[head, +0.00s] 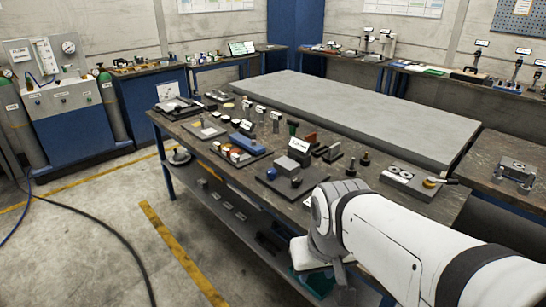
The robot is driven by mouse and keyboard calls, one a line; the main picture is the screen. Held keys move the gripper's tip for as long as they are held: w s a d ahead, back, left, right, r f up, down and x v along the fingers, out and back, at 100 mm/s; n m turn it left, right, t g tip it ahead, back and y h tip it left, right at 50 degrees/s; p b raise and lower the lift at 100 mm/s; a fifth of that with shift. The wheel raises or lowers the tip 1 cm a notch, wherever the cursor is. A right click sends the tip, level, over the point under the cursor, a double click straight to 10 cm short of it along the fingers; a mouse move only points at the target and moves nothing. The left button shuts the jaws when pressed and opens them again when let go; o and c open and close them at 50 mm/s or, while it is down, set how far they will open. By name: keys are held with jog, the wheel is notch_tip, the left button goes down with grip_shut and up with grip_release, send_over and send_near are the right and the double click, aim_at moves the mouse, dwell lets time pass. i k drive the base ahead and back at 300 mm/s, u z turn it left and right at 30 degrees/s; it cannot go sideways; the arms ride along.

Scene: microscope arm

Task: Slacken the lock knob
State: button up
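My white and grey arm reaches in from the lower right, and its wrist is at the bench's front edge. The end of the arm, with my gripper (322,272), points down there. Its fingers cannot be made out, so I cannot tell if it is open or shut. Nothing in view is clearly a microscope arm with a lock knob. Small dark knobs show on the bench, one on a dark plate (296,183) and others on short posts (365,159). I cannot tell whether any of these is the lock knob.
The long dark bench (345,185) carries several fixtures, including a grey unit with a yellow-collared knob (431,182). A raised grey slab (365,110) lies behind them. A metal fixture (516,172) stands at the right. A floor hose (125,240) curves at left; floor around it is open.

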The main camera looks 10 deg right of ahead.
aim_at(296, 181)
jog(key=u, duration=0.05)
jog(key=i, duration=1)
jog(key=z, duration=0.05)
